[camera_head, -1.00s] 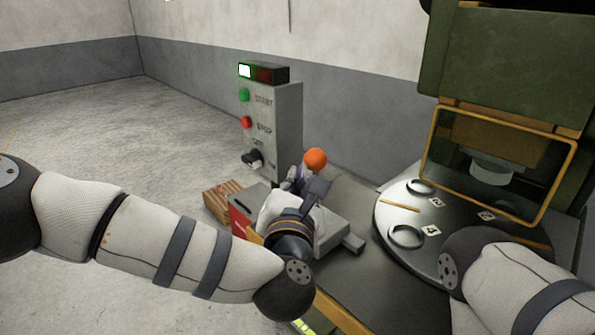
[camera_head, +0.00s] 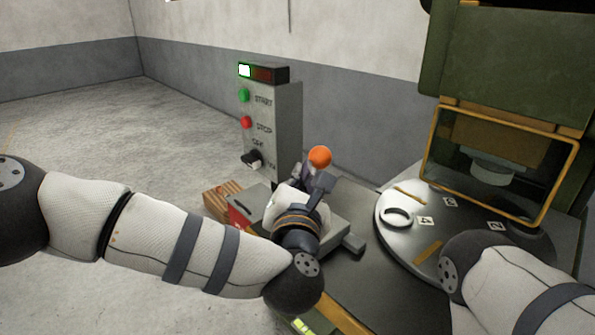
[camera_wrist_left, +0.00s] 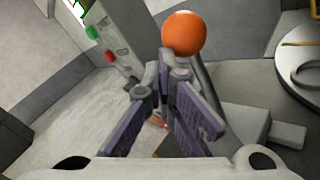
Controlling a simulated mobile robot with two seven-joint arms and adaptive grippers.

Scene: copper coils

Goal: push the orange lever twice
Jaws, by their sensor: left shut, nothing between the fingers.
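The orange lever has a round orange knob (camera_head: 320,156) on a grey rod, and it stands on a grey box (camera_head: 350,240) beside the control panel. The knob also shows large in the left wrist view (camera_wrist_left: 184,33), with its rod running down to the right. My left gripper (camera_head: 312,180) is just below and beside the knob. In the left wrist view its shut, empty fingertips (camera_wrist_left: 166,62) are close to the rod under the knob; I cannot tell whether they touch. My right arm comes in at the lower right, and its gripper is out of view.
A grey control panel (camera_head: 287,120) with green and red buttons and a black switch stands behind. A round turntable (camera_head: 395,240) with numbered places lies to the right, under a green press (camera_head: 510,60) with a yellow-framed guard (camera_head: 433,145). A wooden block (camera_head: 217,198) lies left of the lever box.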

